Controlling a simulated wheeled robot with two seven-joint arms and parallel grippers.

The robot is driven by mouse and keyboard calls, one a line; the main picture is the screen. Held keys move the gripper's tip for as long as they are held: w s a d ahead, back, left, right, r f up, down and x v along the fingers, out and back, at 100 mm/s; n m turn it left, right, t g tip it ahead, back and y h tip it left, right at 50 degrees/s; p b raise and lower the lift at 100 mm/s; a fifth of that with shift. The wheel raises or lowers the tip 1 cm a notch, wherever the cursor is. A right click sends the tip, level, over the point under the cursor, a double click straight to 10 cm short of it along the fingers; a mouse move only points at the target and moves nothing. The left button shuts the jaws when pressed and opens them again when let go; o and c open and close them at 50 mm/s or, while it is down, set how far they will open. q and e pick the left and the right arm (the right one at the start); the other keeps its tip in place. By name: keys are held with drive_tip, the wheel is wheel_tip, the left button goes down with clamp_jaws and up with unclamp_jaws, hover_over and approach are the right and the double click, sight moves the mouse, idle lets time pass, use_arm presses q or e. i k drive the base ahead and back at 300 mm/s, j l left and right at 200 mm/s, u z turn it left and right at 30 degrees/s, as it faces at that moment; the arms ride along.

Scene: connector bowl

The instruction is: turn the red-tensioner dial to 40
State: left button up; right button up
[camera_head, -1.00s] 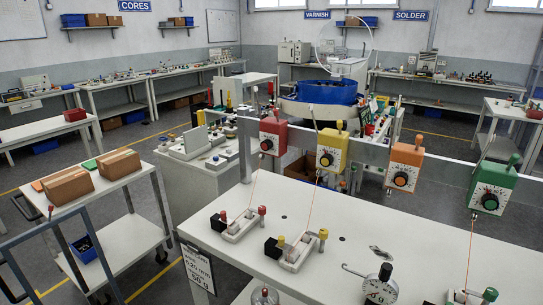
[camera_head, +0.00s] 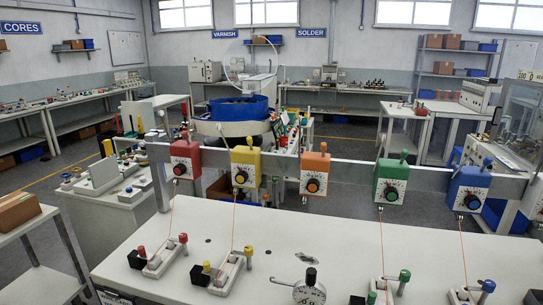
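The red tensioner (camera_head: 186,158) hangs on the grey rail at the left end of a row of coloured tensioners. Its white face carries a dark dial (camera_head: 180,169) low on the front. The scale marks are too small to read, so I cannot tell its setting. An orange wire runs down from it towards a small white fixture with red and black parts (camera_head: 158,258) on the table. Neither of my grippers is in view.
Yellow (camera_head: 246,164), orange (camera_head: 314,173), green (camera_head: 390,181) and blue (camera_head: 468,188) tensioners share the rail (camera_head: 345,172). The white table (camera_head: 330,240) below holds wire fixtures and a round gauge (camera_head: 309,290). A trolley with a cardboard box (camera_head: 17,211) stands at left.

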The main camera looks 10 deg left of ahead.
sight(179, 170)
drive_tip(key=i+j+z, duration=0.1)
drive_tip(key=j+z, duration=0.2)
drive_tip(key=j, duration=0.45)
drive_tip(key=j+z, duration=0.3)
drive_tip(key=j, duration=0.5)
drive_tip(key=i, duration=0.05)
